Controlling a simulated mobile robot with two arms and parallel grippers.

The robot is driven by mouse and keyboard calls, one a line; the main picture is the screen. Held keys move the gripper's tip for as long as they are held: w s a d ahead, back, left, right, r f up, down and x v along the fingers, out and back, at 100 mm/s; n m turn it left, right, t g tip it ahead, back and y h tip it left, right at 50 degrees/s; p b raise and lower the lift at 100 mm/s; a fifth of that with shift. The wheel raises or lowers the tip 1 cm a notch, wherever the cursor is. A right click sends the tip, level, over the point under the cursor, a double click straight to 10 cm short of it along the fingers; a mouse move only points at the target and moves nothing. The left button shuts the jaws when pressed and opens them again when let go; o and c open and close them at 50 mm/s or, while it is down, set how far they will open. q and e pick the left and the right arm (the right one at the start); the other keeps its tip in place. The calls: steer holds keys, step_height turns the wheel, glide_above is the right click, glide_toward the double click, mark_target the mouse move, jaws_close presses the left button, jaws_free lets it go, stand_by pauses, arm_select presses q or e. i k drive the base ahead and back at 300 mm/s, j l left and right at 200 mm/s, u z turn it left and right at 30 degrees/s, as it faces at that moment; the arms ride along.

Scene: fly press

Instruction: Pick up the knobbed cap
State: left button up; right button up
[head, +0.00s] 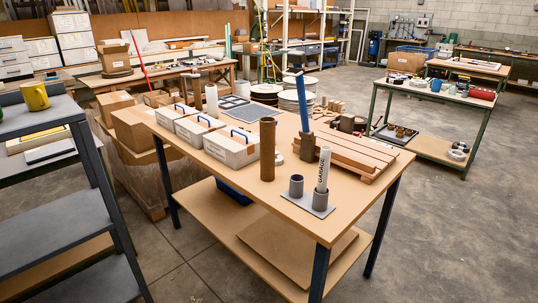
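I cannot make out a knobbed cap with certainty in the head view. The nearest wooden table (225,178) fills the middle. Near its front right corner, a grey plate (307,203) bears two short grey cups. The left cup (296,186) looks empty. A white tube (323,168) marked "GARAGE" stands upright in or behind the right cup. A brown tube (267,149) stands upright on the table to the left of the plate. Neither of my grippers shows in this view.
White boxes (231,148) with blue handles line the table's left side. A wooden slatted stack (358,150) lies at the right, beside an upright blue bar (303,105). A shelf rack (58,212) stands left, with a yellow mug (35,97). Floor (450,230) is clear at right.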

mark_target(279, 159)
steer(key=u, duration=0.6)
steer(key=i+l+u, duration=0.1)
steer(key=l+u, duration=0.6)
steer(key=u, duration=0.15)
steer(key=l+u, duration=0.75)
steer(key=u, duration=0.15)
